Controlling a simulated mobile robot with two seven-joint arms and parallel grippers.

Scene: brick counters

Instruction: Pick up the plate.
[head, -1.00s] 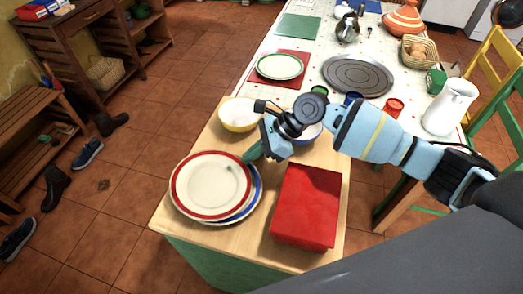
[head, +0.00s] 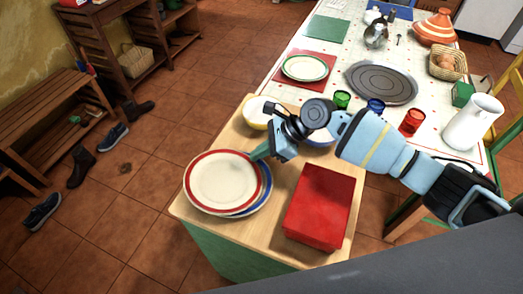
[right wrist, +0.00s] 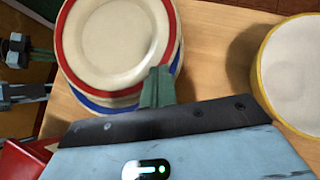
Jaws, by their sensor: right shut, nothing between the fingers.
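A cream plate with a red rim (head: 222,181) lies on top of a blue-rimmed plate (head: 262,190) at the left edge of the wooden counter top. The red-rimmed plate also fills the top left of the right wrist view (right wrist: 112,35). My right gripper (head: 258,153) is shut and empty, its fingertips at the far right rim of the plates. In the right wrist view its green-grey fingers (right wrist: 157,86) overlap the lower right rim; I cannot tell whether they touch it. My left gripper (right wrist: 43,69) shows only at that view's left edge, its fingers apart.
A red box (head: 318,205) stands right of the plates. A yellow bowl (head: 257,124) and a blue bowl (head: 320,141) sit behind my right gripper. A green-rimmed plate (head: 305,68) lies on a red mat. A red glass (head: 411,122) and white jug (head: 474,122) stand on the table.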

